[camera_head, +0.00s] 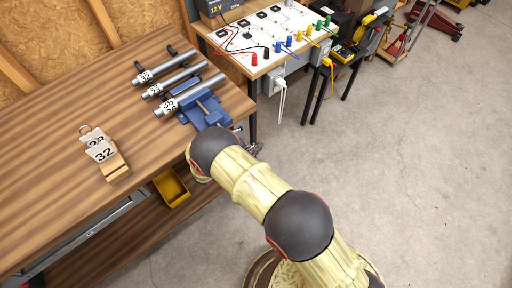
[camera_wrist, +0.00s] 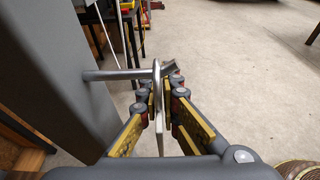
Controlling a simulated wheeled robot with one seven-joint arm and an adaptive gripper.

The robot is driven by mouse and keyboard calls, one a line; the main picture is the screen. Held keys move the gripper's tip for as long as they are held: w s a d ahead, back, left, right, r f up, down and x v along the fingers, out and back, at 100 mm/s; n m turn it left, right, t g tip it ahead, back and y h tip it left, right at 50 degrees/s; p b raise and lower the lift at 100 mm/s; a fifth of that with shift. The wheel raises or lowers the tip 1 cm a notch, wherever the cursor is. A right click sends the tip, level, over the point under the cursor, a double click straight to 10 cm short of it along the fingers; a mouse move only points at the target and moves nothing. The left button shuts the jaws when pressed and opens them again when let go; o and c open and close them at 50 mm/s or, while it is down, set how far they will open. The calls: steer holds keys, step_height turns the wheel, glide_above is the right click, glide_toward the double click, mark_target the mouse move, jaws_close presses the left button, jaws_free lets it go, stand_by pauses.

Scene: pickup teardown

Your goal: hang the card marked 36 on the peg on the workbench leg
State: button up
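In the wrist view my gripper (camera_wrist: 162,100) has its two fingertips close together on a thin card (camera_wrist: 160,138), seen edge-on, so its number does not show. The card's metal ring (camera_wrist: 157,68) stands up above the fingertips. A grey peg (camera_wrist: 115,74) juts from the grey workbench leg (camera_wrist: 60,80) and crosses the view at the ring, its bent tip (camera_wrist: 170,67) to the right. The ring overlaps the peg in view; I cannot tell whether it is around it. In the head view my arm mostly hides my gripper (camera_head: 255,148), beside the bench's right end.
The workbench (camera_head: 60,130) holds a wooden block (camera_head: 114,166) with cards, one marked 32 (camera_head: 104,154), tagged pipes (camera_head: 165,75) and a blue vise (camera_head: 205,108). A yellow bin (camera_head: 172,188) sits below. Open floor (camera_head: 420,170) lies to the right.

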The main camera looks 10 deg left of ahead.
steer(key=o, duration=0.5)
steer(key=shift+s+a, duration=0.1)
steer(key=v, duration=1.1)
steer(key=shift+s+a, duration=0.2)
steer(key=shift+s, duration=0.1)
steer(key=shift+r, duration=0.15)
